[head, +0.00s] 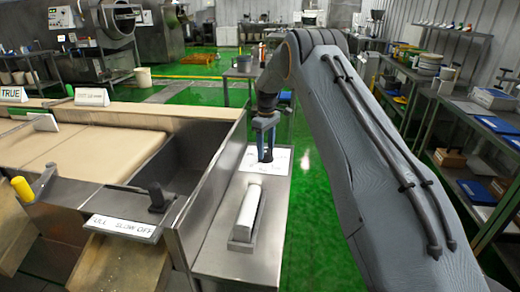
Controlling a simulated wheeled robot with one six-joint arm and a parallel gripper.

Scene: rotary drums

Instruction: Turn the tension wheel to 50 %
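My gripper (265,155) points down over the far end of the metal cabinet top, at a white plate with faint dark marks (279,163). Its blue-grey fingers look close together, and I cannot tell whether they are open or touch anything. A white, rounded, bar-like part (248,208) sits in a metal holder on the same cabinet, nearer to me and apart from the gripper. It may be the tension wheel, but I cannot tell for sure. No percent reading is legible. Whatever lies directly under the fingertips is hidden.
A yellow knob (22,188) is farther left. Shelves (470,130) line the right. Green floor (315,200) is open beyond the cabinet.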

